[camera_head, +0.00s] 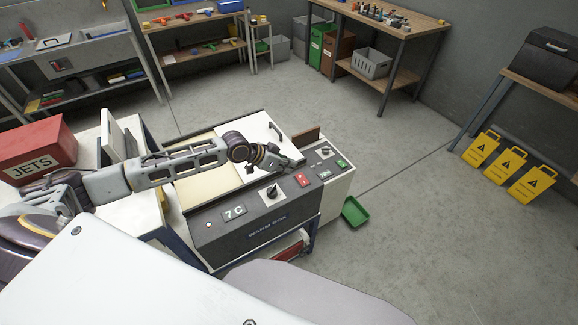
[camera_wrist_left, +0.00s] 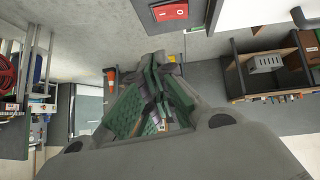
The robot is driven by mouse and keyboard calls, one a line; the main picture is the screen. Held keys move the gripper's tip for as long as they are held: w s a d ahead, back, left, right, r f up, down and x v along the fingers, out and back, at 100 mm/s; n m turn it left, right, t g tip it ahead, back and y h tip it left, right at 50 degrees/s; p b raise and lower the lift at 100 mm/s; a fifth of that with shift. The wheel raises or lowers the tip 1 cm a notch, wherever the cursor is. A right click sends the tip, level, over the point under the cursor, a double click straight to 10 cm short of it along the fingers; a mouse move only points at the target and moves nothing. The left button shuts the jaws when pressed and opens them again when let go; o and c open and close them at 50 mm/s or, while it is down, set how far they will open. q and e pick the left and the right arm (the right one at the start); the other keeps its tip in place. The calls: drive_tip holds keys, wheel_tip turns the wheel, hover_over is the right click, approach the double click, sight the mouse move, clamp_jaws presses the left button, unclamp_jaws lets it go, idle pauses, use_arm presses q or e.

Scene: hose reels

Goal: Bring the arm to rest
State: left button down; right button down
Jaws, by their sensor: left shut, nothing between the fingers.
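My left arm (camera_head: 180,165) reaches in from the left in the head view, stretched out over a dark box marked "WARM BOX" (camera_head: 265,222). My left gripper (camera_head: 290,161) is near the box's top, by its pale lid (camera_head: 262,130) and control panel. In the left wrist view the fingers of the left gripper (camera_wrist_left: 158,70) come together at their tips and are empty. A red switch (camera_wrist_left: 170,11) shows just beyond the tips. Whether the fingers touch the box cannot be told. My right gripper is in neither view.
A red box marked "JETS" (camera_head: 38,152) stands at the left. A green tray (camera_head: 354,211) is on the floor right of the warm box. Yellow warning signs (camera_head: 507,163) stand at the right. A workbench (camera_head: 400,22) is at the back. The floor between is clear.

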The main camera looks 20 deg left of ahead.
use_arm(q)
drive_tip(key=shift+d, duration=0.1)
idle(0.4)
drive_tip(key=s+d+f+g+y, duration=0.1)
drive_tip(key=s+d+f, duration=0.1)
drive_tip(key=s+d, duration=1.05)
drive_tip(key=s+a+f+n+g+y, duration=0.15)
drive_tip(key=s+a+n+y, duration=0.35)
drive_tip(key=s+a, duration=0.75)
wheel_tip(320, 180, down, 32)
drive_tip(key=s+g, duration=0.2)
drive_tip(key=s+a+f, duration=0.2)
drive_tip(key=s+f, duration=0.8)
drive_tip(key=s, duration=0.1)
drive_tip(key=s+a+f, duration=0.2)
drive_tip(key=s+f, duration=0.8)
drive_tip(key=s, duration=0.1)
drive_tip(key=shift+s+f+g, duration=0.15)
drive_tip(key=shift+s+g, duration=0.1)
drive_tip(key=shift+g, duration=0.2)
